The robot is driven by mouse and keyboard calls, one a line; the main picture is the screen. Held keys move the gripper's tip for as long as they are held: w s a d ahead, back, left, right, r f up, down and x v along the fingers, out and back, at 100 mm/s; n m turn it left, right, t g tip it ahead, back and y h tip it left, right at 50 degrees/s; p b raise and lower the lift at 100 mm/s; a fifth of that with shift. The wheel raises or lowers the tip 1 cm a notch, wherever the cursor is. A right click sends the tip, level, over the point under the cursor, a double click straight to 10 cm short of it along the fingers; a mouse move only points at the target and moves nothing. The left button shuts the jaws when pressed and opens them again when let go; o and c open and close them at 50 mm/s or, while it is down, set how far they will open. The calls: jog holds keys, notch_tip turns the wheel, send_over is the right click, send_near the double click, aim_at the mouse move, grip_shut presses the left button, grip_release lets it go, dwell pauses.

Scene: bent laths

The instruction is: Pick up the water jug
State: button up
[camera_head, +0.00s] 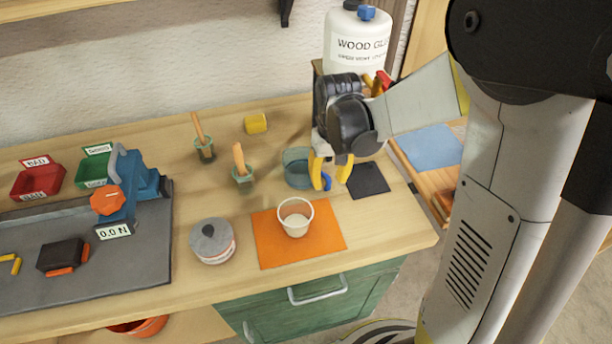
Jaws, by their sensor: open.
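The water jug (296,174) appears to be the bluish see-through vessel on the bench, behind the orange mat. A blue part at its right side (326,182), likely its handle, shows between my yellow fingertips. My gripper (330,174) is open, pointing down at the jug's right side, with one finger on each side of that blue part in the picture. The left finger overlaps the jug's right edge; I cannot tell whether it touches. The gripper hides some of the jug's right side.
A white cup (295,217) stands on the orange mat (330,239) in front. A lidded tub (212,241) is at the left of the mat. Two small pots with brushes (242,174) (204,150) stand left of the jug. A dark pad (368,180) lies right. A wood glue bottle (357,45) stands behind.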

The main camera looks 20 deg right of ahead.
notch_tip(320, 180, down, 2)
jog(key=shift+f+b, duration=0.2)
jog(key=shift+b, duration=0.1)
jog(key=shift+r, duration=0.1)
grip_shut()
jog(key=shift+r, duration=0.1)
